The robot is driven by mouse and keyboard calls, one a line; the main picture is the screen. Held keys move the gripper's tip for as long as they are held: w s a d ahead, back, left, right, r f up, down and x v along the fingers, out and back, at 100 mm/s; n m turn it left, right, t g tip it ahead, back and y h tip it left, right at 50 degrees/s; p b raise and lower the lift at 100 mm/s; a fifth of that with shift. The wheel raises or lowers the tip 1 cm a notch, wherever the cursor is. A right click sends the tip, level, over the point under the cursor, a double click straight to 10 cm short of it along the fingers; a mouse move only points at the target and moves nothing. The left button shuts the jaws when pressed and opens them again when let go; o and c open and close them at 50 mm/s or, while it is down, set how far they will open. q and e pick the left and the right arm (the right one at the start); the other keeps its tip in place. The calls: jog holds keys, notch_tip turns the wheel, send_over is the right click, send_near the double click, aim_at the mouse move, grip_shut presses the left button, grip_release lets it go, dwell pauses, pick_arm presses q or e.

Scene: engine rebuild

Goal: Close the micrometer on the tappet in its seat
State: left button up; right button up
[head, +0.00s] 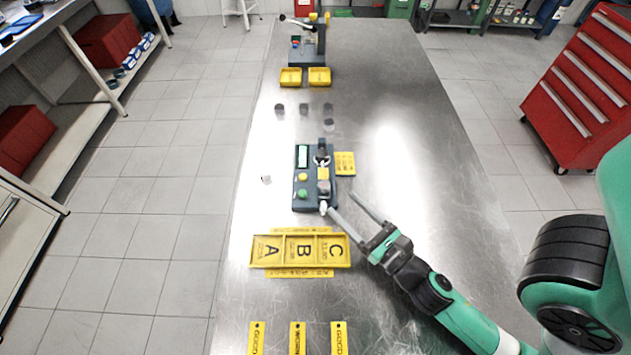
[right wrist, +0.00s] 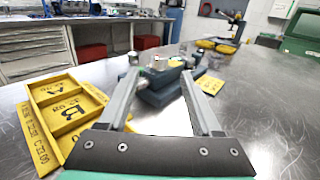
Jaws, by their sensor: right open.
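The micrometer station (head: 301,191) is a dark block in the middle of the table, with a small display and a yellow and a green button on its left side. On its right side are a yellow part (head: 322,173) and grey metal parts above and below it; I cannot clearly tell the tappet from the spindle. My right gripper (head: 341,203) is open and empty, its fingers beside the near right corner of the station. One fingertip is close to the station's near end; contact is unclear. The station (right wrist: 160,92) also shows between the fingers in the right wrist view. My left gripper is not in view.
A yellow tray (head: 343,262) marked A, B, C lies nearer than the station. A yellow label plate (head: 345,163) sits right of it. Several dark cylinders (head: 303,109) stand beyond. Another fixture (head: 307,48) with yellow trays is at the far end. The table's right side is clear.

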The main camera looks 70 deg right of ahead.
aim_at(321, 181)
jog(key=shift+w+d+r+p, duration=0.2)
jog(key=shift+w+r+p, duration=0.1)
jog(key=shift+p, duration=0.1)
jog(key=p+x, duration=0.3)
jog(key=x, duration=0.2)
jog(key=shift+r+p, duration=0.2)
jog(key=shift+p, duration=0.1)
jog(key=x, duration=0.3)
jog(key=p+x, duration=0.1)
jog(key=shift+w+d+f, duration=0.15)
jog(key=shift+w+f, duration=0.15)
jog(key=shift+f, duration=0.1)
jog(key=shift+w+d+f, duration=0.1)
jog(key=shift+w+d, duration=0.15)
jog(key=shift+w, duration=0.25)
grip_shut()
